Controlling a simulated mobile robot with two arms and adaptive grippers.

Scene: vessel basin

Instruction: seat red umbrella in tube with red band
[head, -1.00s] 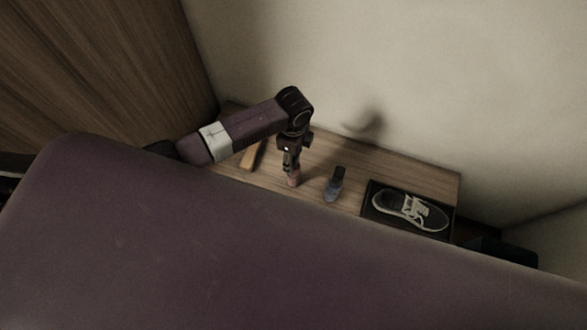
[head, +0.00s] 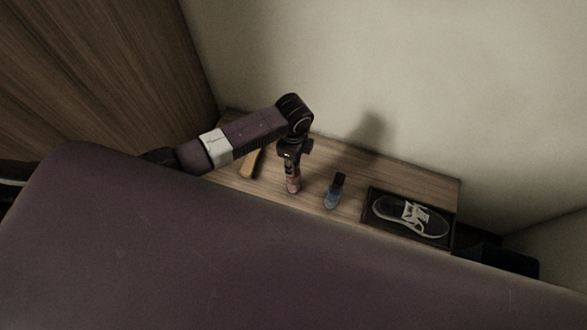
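A small reddish object (head: 293,186) stands at the front edge of the wooden bench, directly below my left gripper (head: 292,172). The gripper points straight down, and its fingertips meet or overlap the object's top. I cannot tell whether they are closed on it. The object is small and dark, so I cannot tell whether it is the red umbrella, the red-banded tube or both together. The purple surface in front may hide its lower end. My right gripper is not in view.
A blue-grey item with a dark top (head: 334,193) stands just right of the reddish object. A dark tray (head: 367,206) with a black and white shoe (head: 411,216) is further right. A tan wooden block (head: 250,164) lies to the left. The bench (head: 350,160) is clear behind, up to the wall.

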